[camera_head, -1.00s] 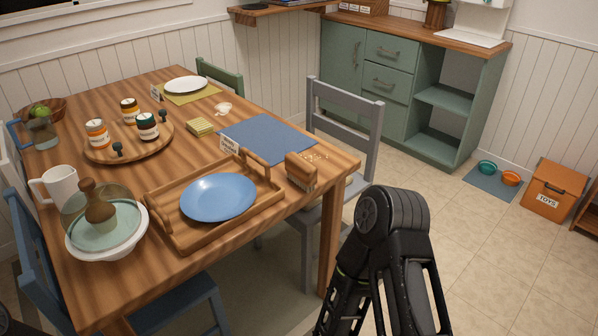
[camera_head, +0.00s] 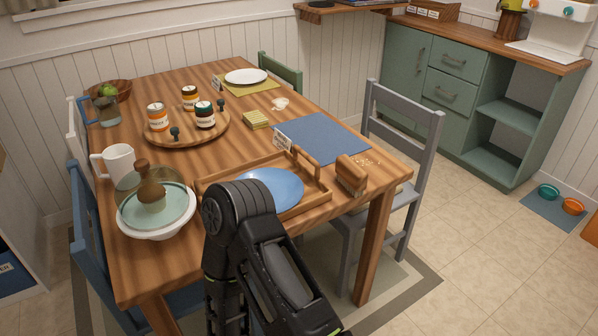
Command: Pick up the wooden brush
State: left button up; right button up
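The wooden brush (camera_head: 351,176) lies near the table's front right corner, bristles facing down, with pale crumbs (camera_head: 367,162) just behind it. It is to the right of the wooden tray (camera_head: 318,198) that holds a blue plate (camera_head: 280,188). A black arm of mine rises from the bottom of the view, in front of the tray and left of the brush, and hides part of the tray and plate. No gripper fingers show on either arm, and nothing is touching the brush.
The wooden table (camera_head: 160,262) also bears a white lidded bowl (camera_head: 128,220), a white mug (camera_head: 118,166), a round board with jars (camera_head: 160,133) and a blue placemat (camera_head: 320,137). A grey chair (camera_head: 424,135) stands at its right side.

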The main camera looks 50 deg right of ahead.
aim_at(354, 178)
jog(key=k+l, duration=0.2)
jog(key=l, duration=0.15)
jog(key=k+l, duration=0.25)
jog(key=l, duration=0.15)
jog(key=k+l, duration=0.2)
jog(key=l, duration=0.15)
jog(key=k+l, duration=0.25)
jog(key=l, duration=0.1)
